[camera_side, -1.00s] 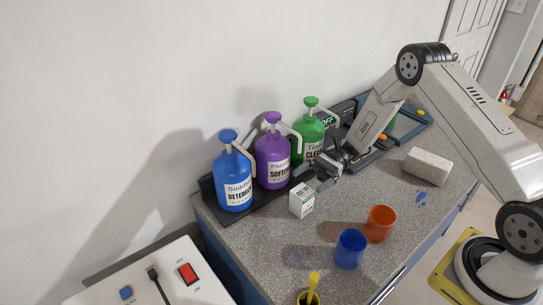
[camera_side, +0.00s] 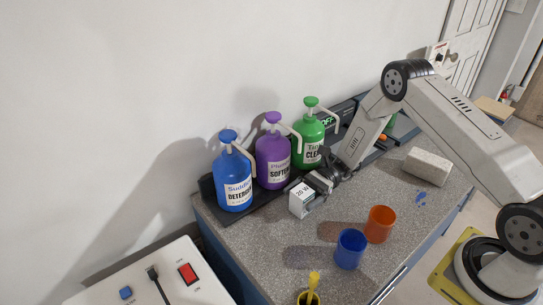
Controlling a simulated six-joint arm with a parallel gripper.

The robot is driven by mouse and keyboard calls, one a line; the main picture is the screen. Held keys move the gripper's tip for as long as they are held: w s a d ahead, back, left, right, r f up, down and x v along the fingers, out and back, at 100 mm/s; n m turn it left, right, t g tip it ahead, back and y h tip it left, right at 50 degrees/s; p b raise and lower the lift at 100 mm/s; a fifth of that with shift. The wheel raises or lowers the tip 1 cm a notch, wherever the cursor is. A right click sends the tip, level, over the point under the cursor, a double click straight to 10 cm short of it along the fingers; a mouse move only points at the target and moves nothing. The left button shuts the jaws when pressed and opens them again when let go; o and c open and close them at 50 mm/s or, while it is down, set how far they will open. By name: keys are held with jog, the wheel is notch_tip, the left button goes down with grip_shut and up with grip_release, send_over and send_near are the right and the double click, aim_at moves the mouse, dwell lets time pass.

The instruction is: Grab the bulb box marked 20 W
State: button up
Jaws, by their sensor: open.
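The white bulb box marked 20 W (camera_side: 301,200) stands upright on the grey speckled counter, in front of the purple softener bottle. My gripper (camera_side: 318,188) is at the box's right side, low over the counter, its jaws open. The fingers overlap the right edge of the box in this view. I cannot tell whether they touch it or reach around it.
Blue detergent (camera_side: 233,180), purple softener (camera_side: 272,160) and green cleaner (camera_side: 309,140) bottles stand in a row behind. A blue cup (camera_side: 350,250) and an orange cup (camera_side: 380,224) stand in front. A pale block (camera_side: 427,166) lies right. A yellow item (camera_side: 313,288) is at the front edge.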

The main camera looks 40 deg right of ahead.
aim_at(303, 191)
jog(key=c, duration=1.2)
jog(key=shift+r, duration=0.1)
jog(key=shift+c, duration=0.2)
jog(key=shift+r, duration=1.55)
jog(key=s+d+r, duration=0.1)
jog(key=s+r, duration=0.8)
jog(key=s, duration=0.5)
jog(key=shift+d+r, duration=0.3)
jog(key=shift+r, duration=0.05)
